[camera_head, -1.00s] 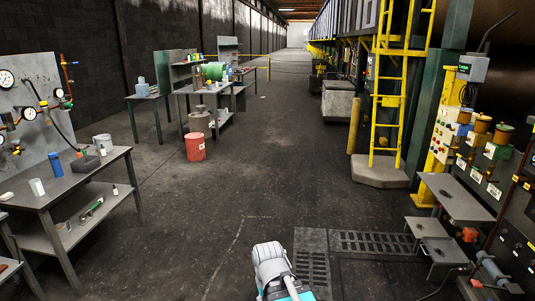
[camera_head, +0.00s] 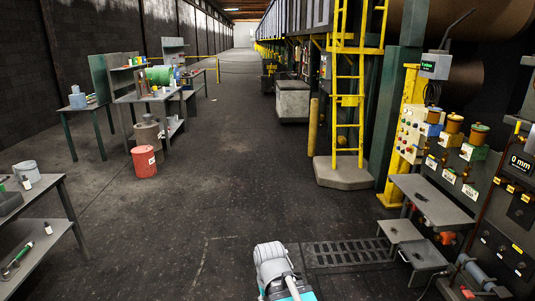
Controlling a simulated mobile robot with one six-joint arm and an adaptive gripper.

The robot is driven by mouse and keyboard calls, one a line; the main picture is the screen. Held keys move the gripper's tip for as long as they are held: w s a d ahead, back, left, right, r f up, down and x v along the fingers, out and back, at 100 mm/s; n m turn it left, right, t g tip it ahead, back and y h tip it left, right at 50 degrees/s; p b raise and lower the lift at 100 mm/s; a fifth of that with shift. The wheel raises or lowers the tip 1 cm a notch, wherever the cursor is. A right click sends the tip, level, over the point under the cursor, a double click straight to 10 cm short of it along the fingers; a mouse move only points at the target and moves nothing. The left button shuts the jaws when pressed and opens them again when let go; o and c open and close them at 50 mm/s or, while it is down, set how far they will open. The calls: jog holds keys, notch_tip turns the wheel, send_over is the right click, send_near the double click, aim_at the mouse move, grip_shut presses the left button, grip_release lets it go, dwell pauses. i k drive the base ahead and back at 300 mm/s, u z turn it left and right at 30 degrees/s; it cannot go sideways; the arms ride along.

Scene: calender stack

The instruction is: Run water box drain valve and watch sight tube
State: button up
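On the right stands a dark panel (camera_head: 497,243) with a small display (camera_head: 521,164) reading "0 mm" and several small labels and knobs. A grey cylinder (camera_head: 478,273) lies low in front of it, near an orange part (camera_head: 446,238). I cannot tell which of these parts, if any, is the water box, its drain valve or the sight tube. A white and teal part of my own arm shows at the bottom centre. My gripper's fingers are not visible.
Yellow control post (camera_head: 406,140) and grey steps (camera_head: 432,202) flank the panel. A yellow ladder (camera_head: 347,90) stands on a pale plinth (camera_head: 342,174). A floor grating (camera_head: 345,252) lies ahead. Workbench (camera_head: 40,235) and red bucket (camera_head: 144,161) are left. The middle aisle is clear.

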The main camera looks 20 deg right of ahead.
aim_at(517, 132)
jog(key=z, duration=0.2)
jog(key=i, duration=0.7)
jog(key=z, duration=0.85)
jog(key=i, duration=0.5)
jog(key=z, duration=0.9)
jog(key=i, duration=0.9)
jog(key=z, duration=0.4)
jog(key=k, duration=0.95)
jog(key=z, duration=0.1)
jog(key=i, duration=0.1)
